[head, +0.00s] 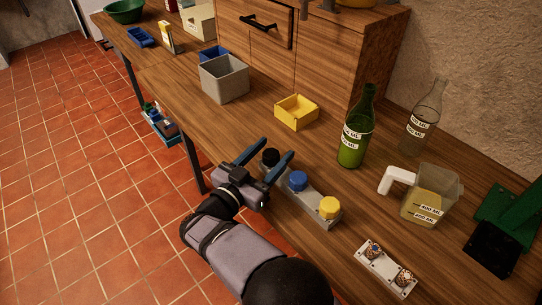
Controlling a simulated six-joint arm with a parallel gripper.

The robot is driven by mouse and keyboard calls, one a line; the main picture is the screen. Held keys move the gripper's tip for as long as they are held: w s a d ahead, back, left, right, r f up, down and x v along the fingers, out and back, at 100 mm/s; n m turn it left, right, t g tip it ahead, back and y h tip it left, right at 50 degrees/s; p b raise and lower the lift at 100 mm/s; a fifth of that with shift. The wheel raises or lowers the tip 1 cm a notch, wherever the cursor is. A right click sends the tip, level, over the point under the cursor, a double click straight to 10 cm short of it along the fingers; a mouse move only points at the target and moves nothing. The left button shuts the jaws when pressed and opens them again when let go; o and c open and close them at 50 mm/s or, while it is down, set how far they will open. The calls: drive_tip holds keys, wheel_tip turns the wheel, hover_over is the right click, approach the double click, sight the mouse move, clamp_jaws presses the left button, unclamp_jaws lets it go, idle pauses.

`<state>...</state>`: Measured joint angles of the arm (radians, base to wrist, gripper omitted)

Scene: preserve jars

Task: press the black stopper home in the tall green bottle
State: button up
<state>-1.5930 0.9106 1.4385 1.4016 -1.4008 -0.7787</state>
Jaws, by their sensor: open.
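The tall green bottle (355,128) stands upright at the right of the bench, a white label on its side. Its mouth looks bare. A black stopper (270,157) sits at the left end of a grey rack (317,204), beside a blue stopper (297,181) and a yellow stopper (329,207). My gripper (272,149) is open, its two blue fingers on either side of the black stopper in this view. I cannot tell whether they touch it. The stopper's lower part is hidden.
A clear bottle (424,118) stands right of the green one. A measuring jug (432,195) with yellow liquid is in front of them. A yellow bin (296,111) and a grey bin (224,79) stand behind my gripper. A white block with two corks (387,267) lies near the front edge.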

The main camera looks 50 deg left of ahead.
drive_tip(key=shift+p+x, duration=0.3)
drive_tip(key=shift+x, duration=1.6)
drive_tip(key=c, duration=1.1)
drive_tip(key=shift+r, duration=0.1)
wheel_tip(320, 180, up, 10)
